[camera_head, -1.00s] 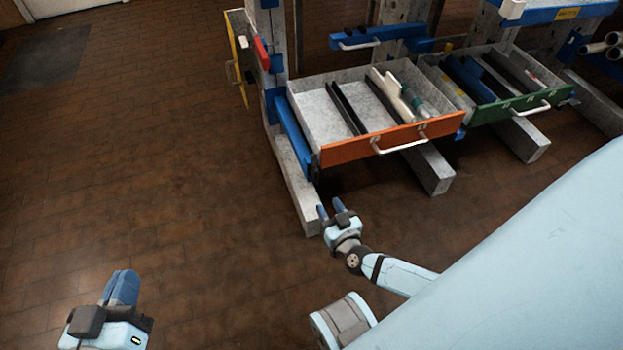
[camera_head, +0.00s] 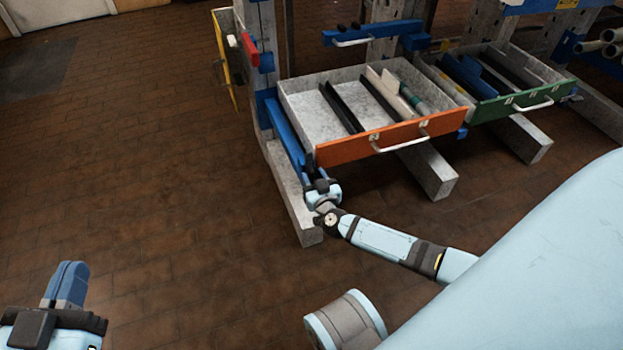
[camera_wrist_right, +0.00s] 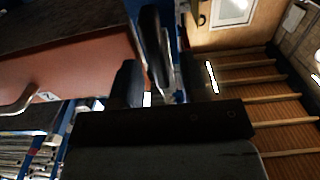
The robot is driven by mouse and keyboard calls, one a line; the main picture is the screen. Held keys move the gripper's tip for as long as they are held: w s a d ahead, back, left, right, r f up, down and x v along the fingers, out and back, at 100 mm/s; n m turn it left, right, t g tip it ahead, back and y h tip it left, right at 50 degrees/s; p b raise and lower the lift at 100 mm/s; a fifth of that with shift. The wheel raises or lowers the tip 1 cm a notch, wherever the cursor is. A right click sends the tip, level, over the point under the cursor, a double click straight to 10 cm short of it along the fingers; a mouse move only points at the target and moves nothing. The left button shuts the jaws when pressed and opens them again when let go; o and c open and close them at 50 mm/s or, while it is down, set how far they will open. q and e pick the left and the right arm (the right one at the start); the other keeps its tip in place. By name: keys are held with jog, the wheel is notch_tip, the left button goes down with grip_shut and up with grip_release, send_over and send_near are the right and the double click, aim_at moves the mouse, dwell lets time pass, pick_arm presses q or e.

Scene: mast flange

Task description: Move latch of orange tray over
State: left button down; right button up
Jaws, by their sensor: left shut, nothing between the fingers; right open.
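The orange tray (camera_head: 375,143) is a grey drawer with an orange front and a white handle (camera_head: 400,148), pulled out from the rack. Its front also shows in the right wrist view (camera_wrist_right: 85,75). A small dark piece, possibly the latch, sits by its left front corner; I cannot make it out clearly. My right gripper (camera_head: 317,174) is open just below that corner, its fingertips pointing up toward it. In the right wrist view its dark fingers (camera_wrist_right: 143,68) are apart, beside the orange front; contact cannot be told. My left gripper (camera_head: 66,284) is shut and empty, low at the left.
A blue rail (camera_head: 285,135) runs along the tray's left side, above a grey beam (camera_head: 293,200). A green-fronted tray (camera_head: 520,103) stands open to the right, and a yellow panel (camera_head: 225,58) hangs at the left. The brown floor at left is clear.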

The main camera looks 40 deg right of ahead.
pick_arm(q)
jog(key=shift+w+a+r+m+h, duration=0.1)
jog(key=shift+w+r+m+h, duration=0.05)
jog(key=shift+m+h, duration=0.15)
pick_arm(e)
jog(key=shift+w+d, duration=0.15)
jog(key=shift+w, duration=0.55)
